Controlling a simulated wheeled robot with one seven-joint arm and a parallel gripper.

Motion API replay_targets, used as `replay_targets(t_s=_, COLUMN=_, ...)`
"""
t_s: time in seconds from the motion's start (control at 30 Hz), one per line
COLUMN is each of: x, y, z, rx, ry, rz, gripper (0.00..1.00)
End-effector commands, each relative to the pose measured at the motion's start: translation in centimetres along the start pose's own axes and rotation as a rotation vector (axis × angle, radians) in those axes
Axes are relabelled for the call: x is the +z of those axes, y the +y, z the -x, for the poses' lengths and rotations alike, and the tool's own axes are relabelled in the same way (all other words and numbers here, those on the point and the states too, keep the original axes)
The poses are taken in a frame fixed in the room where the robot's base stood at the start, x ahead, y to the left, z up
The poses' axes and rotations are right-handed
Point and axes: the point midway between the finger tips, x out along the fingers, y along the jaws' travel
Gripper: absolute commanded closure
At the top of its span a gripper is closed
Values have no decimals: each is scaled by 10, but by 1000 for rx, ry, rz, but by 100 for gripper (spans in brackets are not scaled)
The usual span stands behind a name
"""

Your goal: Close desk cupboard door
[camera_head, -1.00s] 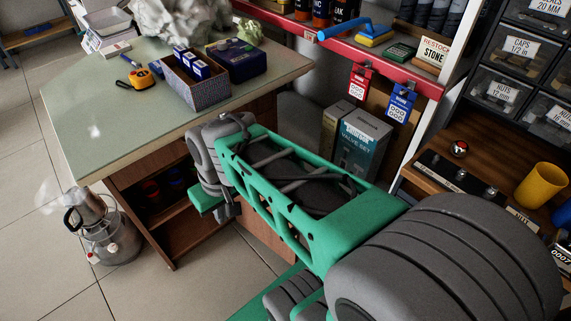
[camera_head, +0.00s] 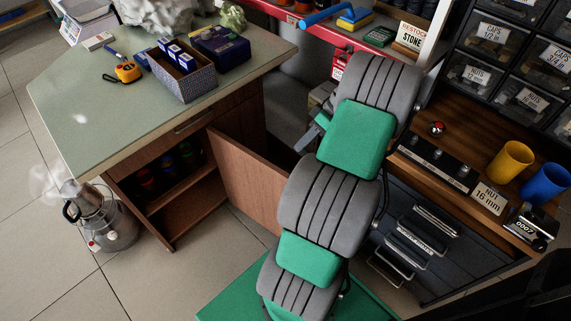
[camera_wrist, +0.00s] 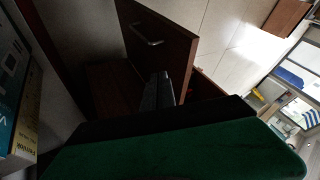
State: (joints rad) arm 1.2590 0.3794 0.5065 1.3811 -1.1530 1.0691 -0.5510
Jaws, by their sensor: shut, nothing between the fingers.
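The desk cupboard door (camera_head: 252,185) is a brown wooden panel. It stands swung open from the desk front, and the shelves inside the cupboard (camera_head: 160,188) show to its left. In the wrist view, the door (camera_wrist: 165,30) shows its handle side, with a pale bar handle (camera_wrist: 148,42). My gripper (camera_wrist: 158,88) is shut and empty, close to the handle side of the door near its edge. I cannot tell whether it touches the door. In the head view my arm mostly hides the gripper, to the right of the door.
The green-topped desk (camera_head: 95,120) carries a box of blue packs (camera_head: 185,82) and a tape measure (camera_head: 127,72). A metal canister (camera_head: 105,225) stands at its left. A drawer cabinet (camera_head: 415,235) stands to the right. The tiled floor before the door is open.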

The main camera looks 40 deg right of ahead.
Motion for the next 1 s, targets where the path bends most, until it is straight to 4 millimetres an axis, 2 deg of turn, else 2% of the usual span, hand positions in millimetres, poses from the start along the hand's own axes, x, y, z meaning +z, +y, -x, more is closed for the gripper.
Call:
replay_targets(t_s=0.03, x=2, y=2, z=-16, rx=0, ry=0, rz=0, gripper=100)
replay_targets(t_s=0.2, x=2, y=2, z=-53, rx=-1, ry=-2, rz=1, gripper=100)
replay_targets(t_s=0.3, x=0, y=-16, z=-56, rx=4, ry=0, rz=0, gripper=100)
replay_targets(t_s=0.5, x=0, y=-34, z=-64, rx=2, ry=0, rz=-1, gripper=100)
replay_targets(t_s=1.0, x=2, y=-38, z=-63, rx=11, ry=9, rz=-21, gripper=100)
